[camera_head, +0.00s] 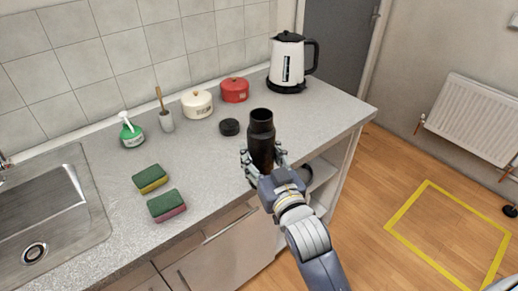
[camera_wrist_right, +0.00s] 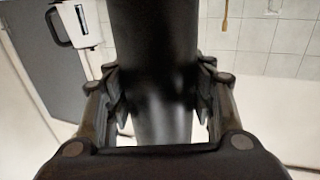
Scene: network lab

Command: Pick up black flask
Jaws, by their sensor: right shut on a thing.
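The black flask (camera_head: 261,136) stands upright with its open mouth up, near the front right part of the counter in the head view. My right gripper (camera_head: 265,157) is shut on its lower part. In the right wrist view the flask (camera_wrist_right: 154,60) fills the middle, between the two fingers of my right gripper (camera_wrist_right: 160,105). I cannot tell whether the flask's base touches the counter, as the gripper hides it. A round black lid (camera_head: 229,127) lies on the counter left of the flask. My left gripper is not in view.
A white kettle (camera_head: 287,63), a red pot (camera_head: 235,90) and a cream pot (camera_head: 197,104) stand behind. A green-and-white bottle (camera_head: 131,133), two sponges (camera_head: 167,205) and a sink (camera_head: 45,215) are to the left. The counter (camera_head: 215,165) is clear left of the gripper.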

